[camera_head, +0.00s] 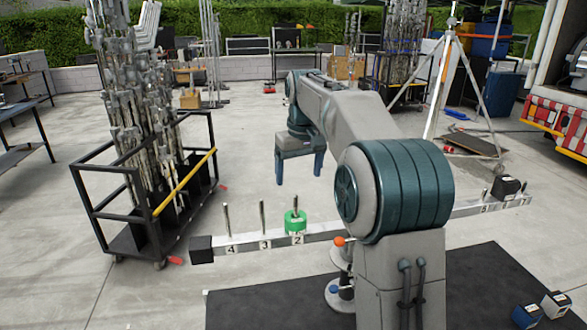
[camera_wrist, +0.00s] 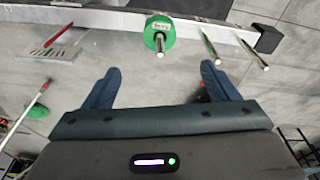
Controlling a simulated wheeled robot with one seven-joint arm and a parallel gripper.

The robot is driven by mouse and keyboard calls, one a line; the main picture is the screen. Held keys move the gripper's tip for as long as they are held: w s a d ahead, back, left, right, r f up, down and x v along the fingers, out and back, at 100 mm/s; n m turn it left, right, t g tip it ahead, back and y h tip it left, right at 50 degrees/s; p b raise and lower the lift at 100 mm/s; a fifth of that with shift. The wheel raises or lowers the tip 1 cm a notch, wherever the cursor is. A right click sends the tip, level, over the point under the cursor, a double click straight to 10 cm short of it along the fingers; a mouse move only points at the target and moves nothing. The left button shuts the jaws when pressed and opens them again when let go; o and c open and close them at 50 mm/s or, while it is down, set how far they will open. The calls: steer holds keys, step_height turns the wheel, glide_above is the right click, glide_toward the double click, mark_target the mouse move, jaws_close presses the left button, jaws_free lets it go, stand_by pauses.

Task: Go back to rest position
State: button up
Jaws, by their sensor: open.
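My gripper (camera_head: 299,168) hangs from the arm with its blue fingers pointing down, above and behind the long bar in the head view. In the wrist view my gripper (camera_wrist: 162,90) is open, its two blue fingers apart with nothing between them. A green ring-shaped piece (camera_head: 295,222) sits around the peg at number 2 on the bar (camera_head: 262,242). The same green piece (camera_wrist: 160,32) shows in the wrist view, just beyond the fingertips and apart from them. Bare pegs stand at numbers 3 and 4.
A black wheeled cart (camera_head: 100,205) loaded with metal stands is at the left. A tripod (camera_head: 440,75) stands behind the arm at the right. A black mat (camera_head: 270,305) lies in front. A truck (camera_head: 560,110) is at the far right. Open concrete floor lies between cart and arm.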

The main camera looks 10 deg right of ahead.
steer(key=s+f+m, duration=0.1)
steer(key=s+f, duration=0.3)
steer(key=s, duration=0.6)
steer(key=s+f+t, duration=0.1)
steer(key=s+f, duration=0.3)
steer(key=s, duration=0.7)
steer(key=s+f+m, duration=0.1)
steer(key=s+f, duration=0.3)
steer(key=s, duration=0.7)
steer(key=shift+a+m, duration=0.2)
steer(key=shift+m, duration=0.1)
steer(key=shift+s, duration=0.1)
